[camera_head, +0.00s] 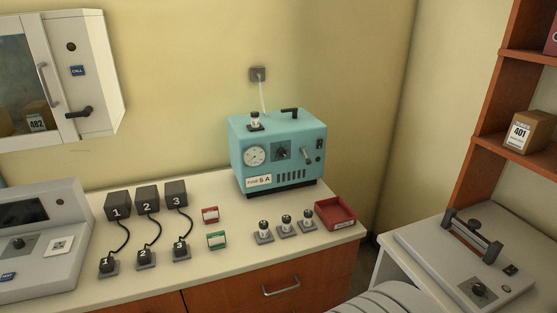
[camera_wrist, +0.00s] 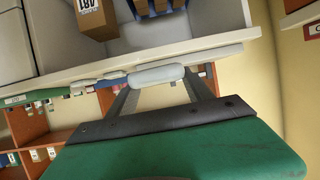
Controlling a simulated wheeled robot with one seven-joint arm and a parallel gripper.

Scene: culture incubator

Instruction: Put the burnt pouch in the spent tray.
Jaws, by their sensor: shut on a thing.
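In the wrist view my gripper (camera_wrist: 158,82) has its two dark fingers closed on a pale, smooth, rounded object (camera_wrist: 157,74). It spans the gap between the fingertips. I cannot make out burn marks on it, nor tell for sure that it is the burnt pouch. In the head view a small red tray (camera_head: 350,222) sits at the right end of the counter, near its edge. Its front label is too small to read, and it looks empty. My gripper is not seen in the head view, so its distance from the tray cannot be told.
A teal device (camera_head: 277,150) stands behind the tray on the counter (camera_head: 200,293). Several small black-and-white plugs (camera_head: 286,224) stand left of the tray. A grey bar-topped device (camera_head: 470,255) is at right. Boxed shelves (camera_wrist: 210,22) fill the wrist view's top.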

